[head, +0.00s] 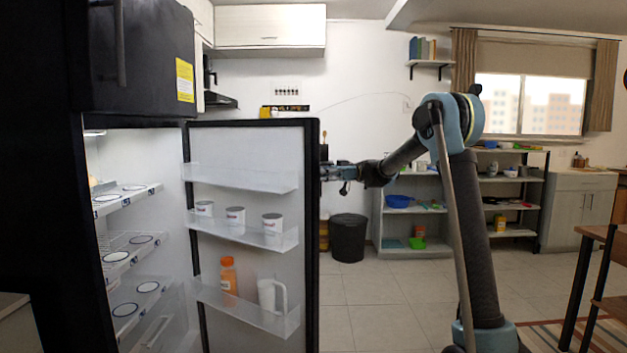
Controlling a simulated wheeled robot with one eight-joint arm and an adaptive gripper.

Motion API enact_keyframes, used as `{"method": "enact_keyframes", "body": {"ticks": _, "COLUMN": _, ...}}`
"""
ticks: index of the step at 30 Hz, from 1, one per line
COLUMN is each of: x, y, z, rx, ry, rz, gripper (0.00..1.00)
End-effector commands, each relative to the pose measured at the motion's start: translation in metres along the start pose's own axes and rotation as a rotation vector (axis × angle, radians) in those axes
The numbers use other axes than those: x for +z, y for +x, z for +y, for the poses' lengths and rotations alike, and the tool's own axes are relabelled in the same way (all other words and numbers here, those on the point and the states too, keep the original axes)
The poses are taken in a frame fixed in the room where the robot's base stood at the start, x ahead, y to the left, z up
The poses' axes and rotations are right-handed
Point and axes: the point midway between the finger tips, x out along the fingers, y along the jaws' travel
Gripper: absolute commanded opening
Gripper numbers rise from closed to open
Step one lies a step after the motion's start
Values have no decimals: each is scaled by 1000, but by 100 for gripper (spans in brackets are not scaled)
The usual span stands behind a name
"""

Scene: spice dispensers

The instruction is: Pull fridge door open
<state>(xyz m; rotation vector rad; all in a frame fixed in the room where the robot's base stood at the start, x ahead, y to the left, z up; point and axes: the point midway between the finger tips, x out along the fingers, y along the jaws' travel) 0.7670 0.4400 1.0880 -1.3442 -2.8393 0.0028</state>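The fridge door (250,150) stands wide open at the left, its inner side with clear shelves facing the camera. The fridge interior (135,205) with its shelves shows left of it. My gripper (328,172) is at the door's free outer edge, on the far side from the shelves. The door edge partly hides the fingertips and the handle is not visible. I cannot tell whether the fingers are shut or touching the door.
Cups (235,216), an orange bottle (228,275) and a white jug (271,296) stand in the door shelves. A black bin (348,238) and a grey shelf unit (415,215) stand behind. A wooden table (596,236) is at the right. The tiled floor (375,315) in the middle is clear.

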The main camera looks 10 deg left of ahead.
Motion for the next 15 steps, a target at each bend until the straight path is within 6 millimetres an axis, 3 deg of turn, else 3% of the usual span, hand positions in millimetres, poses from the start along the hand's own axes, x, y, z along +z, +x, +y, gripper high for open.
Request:
{"method": "enact_keyframes", "body": {"ticks": 14, "x": 2, "y": -3, "z": -2, "rx": -11, "ry": 2, "rz": -4, "gripper": 0}}
{"method": "enact_keyframes", "body": {"ticks": 15, "x": 2, "y": -3, "z": -2, "rx": -11, "ry": 2, "rz": -4, "gripper": 15}}
